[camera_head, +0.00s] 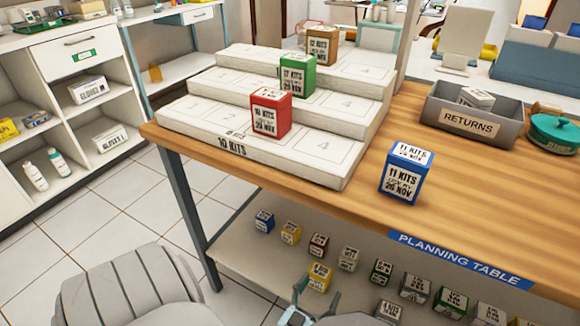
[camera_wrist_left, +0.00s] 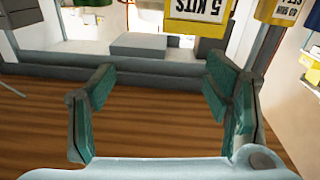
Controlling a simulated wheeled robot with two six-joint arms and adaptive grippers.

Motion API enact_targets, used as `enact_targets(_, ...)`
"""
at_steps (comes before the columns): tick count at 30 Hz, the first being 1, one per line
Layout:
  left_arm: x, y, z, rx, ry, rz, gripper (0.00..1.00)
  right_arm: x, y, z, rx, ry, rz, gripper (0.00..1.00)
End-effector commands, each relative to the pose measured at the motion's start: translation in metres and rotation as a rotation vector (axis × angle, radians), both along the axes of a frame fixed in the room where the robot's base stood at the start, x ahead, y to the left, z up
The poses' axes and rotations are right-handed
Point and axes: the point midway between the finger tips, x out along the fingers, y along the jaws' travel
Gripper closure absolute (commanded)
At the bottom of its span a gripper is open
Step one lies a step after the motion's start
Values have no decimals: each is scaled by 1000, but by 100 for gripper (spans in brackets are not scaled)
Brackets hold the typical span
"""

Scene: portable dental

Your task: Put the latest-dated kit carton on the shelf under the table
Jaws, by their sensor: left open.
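A red carton (camera_head: 270,113) stands on the lowest step of the white riser, with a label that seems to read 20 NOV. A green carton (camera_head: 297,76) stands on the middle step and a brown carton (camera_head: 322,45) on the top step; their dates are too small to read surely. The shelf under the table (camera_head: 240,262) holds several small boxes. My left gripper (camera_head: 316,296) is low at the bottom edge; its fingers (camera_wrist_left: 160,105) are apart and empty. My right gripper is out of view.
The white stepped riser (camera_head: 330,165) fills the table's left part. A grey RETURNS bin (camera_head: 470,125) and a green pot (camera_head: 555,132) stand to the right. A yellow box (camera_wrist_left: 200,18) is cut off atop the wrist view.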

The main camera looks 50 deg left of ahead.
Motion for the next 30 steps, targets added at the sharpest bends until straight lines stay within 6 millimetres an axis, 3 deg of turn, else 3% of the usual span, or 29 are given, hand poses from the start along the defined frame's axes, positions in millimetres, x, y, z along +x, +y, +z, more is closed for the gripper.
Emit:
enact_targets(3, 44, -13, 55, -28, -56, -81, 29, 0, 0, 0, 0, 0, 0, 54)
enact_targets(6, 68, -24, 109, -32, -91, -147, 29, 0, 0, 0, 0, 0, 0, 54)
enact_targets(9, 79, -35, 161, -24, -117, -202, 29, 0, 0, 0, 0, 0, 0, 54)
enact_targets(11, 79, -42, 184, -14, -93, -236, 29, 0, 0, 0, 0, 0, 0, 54)
enact_targets(13, 73, -49, 160, -11, 70, -273, 29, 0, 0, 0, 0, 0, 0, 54)
enact_targets(17, 39, -51, 71, -20, 434, -300, 29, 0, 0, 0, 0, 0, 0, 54)
enact_targets(21, -24, -44, -16, -34, 810, -300, 29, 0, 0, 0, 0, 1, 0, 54)
enact_targets(24, -81, -36, -61, -44, 1061, -285, 29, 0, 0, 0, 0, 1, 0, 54)
enact_targets(27, -129, -29, -88, -53, 1252, -267, 29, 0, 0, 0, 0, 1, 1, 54)
enact_targets(30, -151, -24, -97, -57, 1336, -256, 29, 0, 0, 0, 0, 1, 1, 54)
